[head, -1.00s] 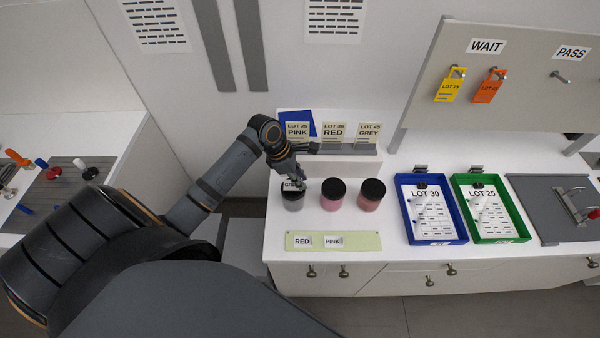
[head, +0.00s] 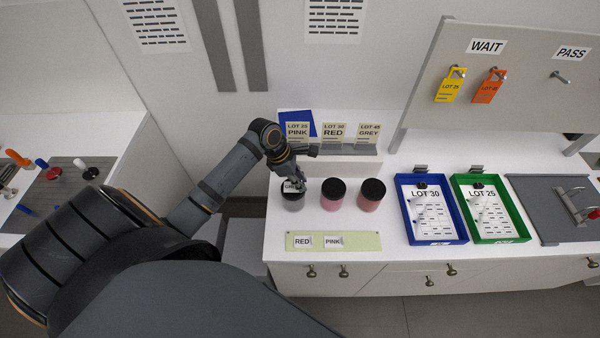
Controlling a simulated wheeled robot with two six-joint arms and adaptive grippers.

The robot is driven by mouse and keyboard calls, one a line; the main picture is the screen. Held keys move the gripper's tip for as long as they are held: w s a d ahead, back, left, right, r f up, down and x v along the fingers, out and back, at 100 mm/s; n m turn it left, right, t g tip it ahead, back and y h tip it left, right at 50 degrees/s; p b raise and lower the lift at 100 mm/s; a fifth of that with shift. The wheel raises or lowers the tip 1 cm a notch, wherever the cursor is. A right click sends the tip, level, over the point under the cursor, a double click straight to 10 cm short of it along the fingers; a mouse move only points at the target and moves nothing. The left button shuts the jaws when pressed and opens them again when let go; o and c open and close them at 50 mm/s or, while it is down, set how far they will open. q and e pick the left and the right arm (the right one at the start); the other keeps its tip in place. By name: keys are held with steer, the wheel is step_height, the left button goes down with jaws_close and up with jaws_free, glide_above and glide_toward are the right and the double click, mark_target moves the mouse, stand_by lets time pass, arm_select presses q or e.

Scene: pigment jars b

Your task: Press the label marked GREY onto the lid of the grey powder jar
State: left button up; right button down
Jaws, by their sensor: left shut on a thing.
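The grey powder jar (head: 293,202) stands leftmost in a row of three black-lidded jars. The GREY label (head: 291,186) is at its lid, partly hidden by my left gripper (head: 299,184), which is shut on it. Whether the label lies flat on the lid is too small to tell. The pink jar (head: 332,201) and the red jar (head: 370,201) stand to the right. The label strip (head: 362,241) in front bears the RED label (head: 302,241) and the PINK label (head: 334,241). My right gripper is not in view.
Behind the jars, a rack (head: 345,149) holds cards reading PINK, RED and GREY. A blue tray (head: 466,238) and a green tray (head: 527,236) stand to the right. A board (head: 520,85) with hanging tags rises behind. The counter between the jars and the blue tray is clear.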

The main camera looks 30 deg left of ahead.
arm_select(q)
steer(key=o, duration=0.8)
steer(key=shift+f, duration=0.1)
steer(key=shift+c, duration=0.2)
step_height(320, 180, up, 2)
steer(key=shift+p, duration=0.65)
steer(key=shift+r, duration=2.05)
